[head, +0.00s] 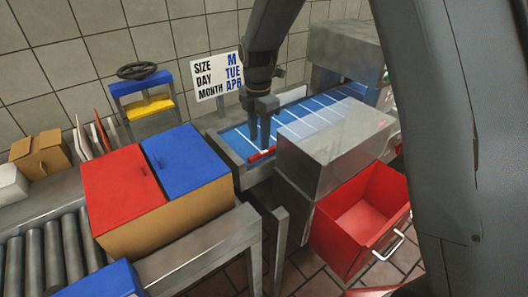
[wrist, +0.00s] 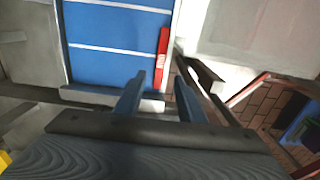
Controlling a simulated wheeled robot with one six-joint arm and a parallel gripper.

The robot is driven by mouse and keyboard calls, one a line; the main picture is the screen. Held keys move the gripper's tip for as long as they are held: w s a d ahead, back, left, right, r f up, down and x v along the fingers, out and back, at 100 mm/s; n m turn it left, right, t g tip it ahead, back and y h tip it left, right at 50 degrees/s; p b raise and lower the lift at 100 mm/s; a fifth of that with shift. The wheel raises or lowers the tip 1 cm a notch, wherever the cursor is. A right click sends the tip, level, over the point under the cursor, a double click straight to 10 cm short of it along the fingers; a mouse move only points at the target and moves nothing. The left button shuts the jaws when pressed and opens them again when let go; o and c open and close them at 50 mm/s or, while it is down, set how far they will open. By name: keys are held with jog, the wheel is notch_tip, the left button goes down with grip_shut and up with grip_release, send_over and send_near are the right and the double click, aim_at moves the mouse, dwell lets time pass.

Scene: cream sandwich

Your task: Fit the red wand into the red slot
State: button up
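The red wand (head: 262,155) lies on the blue conveyor belt (head: 310,113) at its near end. In the wrist view the red wand (wrist: 162,55) is a thin upright bar with small pale markings, along the belt's right edge. My gripper (head: 260,143) points down just above the wand in the head view. In the wrist view my gripper (wrist: 160,80) has its two fingers apart, with the wand's near end showing between them and nothing visibly held. A red lid (head: 120,182) on a cardboard-coloured box carries a small dark mark; I cannot tell whether it is the slot.
A blue lid (head: 186,158) sits beside the red one. A grey machine housing (head: 330,150) stands close right of my gripper, with a red bin (head: 362,215) below it. A sign (head: 217,76) stands behind the belt. Rollers (head: 50,250) lie at left.

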aim_at(260, 154)
jog(key=shift+f+p, duration=1.15)
jog(key=shift+f, duration=1.55)
grip_shut()
